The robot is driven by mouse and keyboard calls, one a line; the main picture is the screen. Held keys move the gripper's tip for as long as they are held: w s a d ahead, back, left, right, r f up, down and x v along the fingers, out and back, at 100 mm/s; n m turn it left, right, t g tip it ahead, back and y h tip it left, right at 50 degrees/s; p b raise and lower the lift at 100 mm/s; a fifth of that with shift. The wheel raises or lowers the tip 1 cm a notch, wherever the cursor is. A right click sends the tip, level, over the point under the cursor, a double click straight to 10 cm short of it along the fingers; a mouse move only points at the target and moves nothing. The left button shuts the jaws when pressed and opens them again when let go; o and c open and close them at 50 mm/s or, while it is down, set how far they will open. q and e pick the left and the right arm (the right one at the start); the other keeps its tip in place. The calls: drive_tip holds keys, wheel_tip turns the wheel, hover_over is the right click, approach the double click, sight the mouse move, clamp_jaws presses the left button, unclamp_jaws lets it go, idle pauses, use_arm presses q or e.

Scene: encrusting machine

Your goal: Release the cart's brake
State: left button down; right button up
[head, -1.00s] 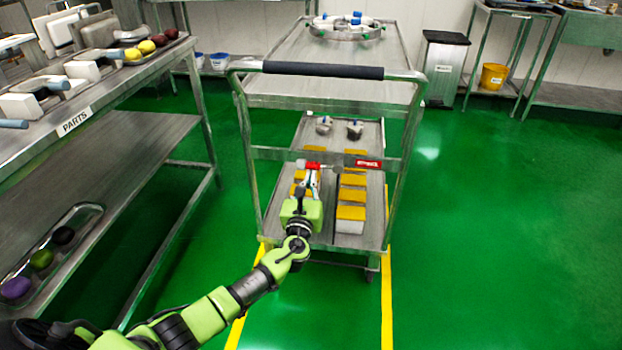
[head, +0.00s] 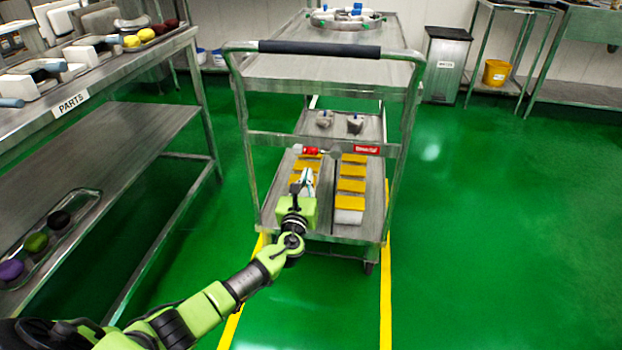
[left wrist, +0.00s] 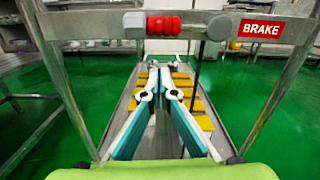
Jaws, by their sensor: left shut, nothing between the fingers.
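The stainless cart (head: 255,138) has a brake lever with a red ribbed grip (head: 311,151) on its crossbar. In the left wrist view the lever (left wrist: 163,26) lies about level, its grey end to the left and its round pivot (left wrist: 220,26) to the right. A red BRAKE label (left wrist: 262,27) is right of the pivot; it also shows in the head view (head: 367,149). My left gripper (head: 306,172) is shut and empty, just below the red grip in the head view and apart from it. Its fingertips (left wrist: 160,70) show below the lever in the wrist view. My right gripper is out of view.
The cart's lower shelf holds several yellow-topped blocks (head: 350,185). The cart's black push handle (head: 320,48) is above the crossbar. A parts table (head: 155,125) stands at the left. Yellow floor lines (head: 386,300) run by the cart; green floor at the right is clear.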

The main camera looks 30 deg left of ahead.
use_arm(q)
drive_tip(key=p+v, duration=0.3)
drive_tip(key=v, duration=0.7)
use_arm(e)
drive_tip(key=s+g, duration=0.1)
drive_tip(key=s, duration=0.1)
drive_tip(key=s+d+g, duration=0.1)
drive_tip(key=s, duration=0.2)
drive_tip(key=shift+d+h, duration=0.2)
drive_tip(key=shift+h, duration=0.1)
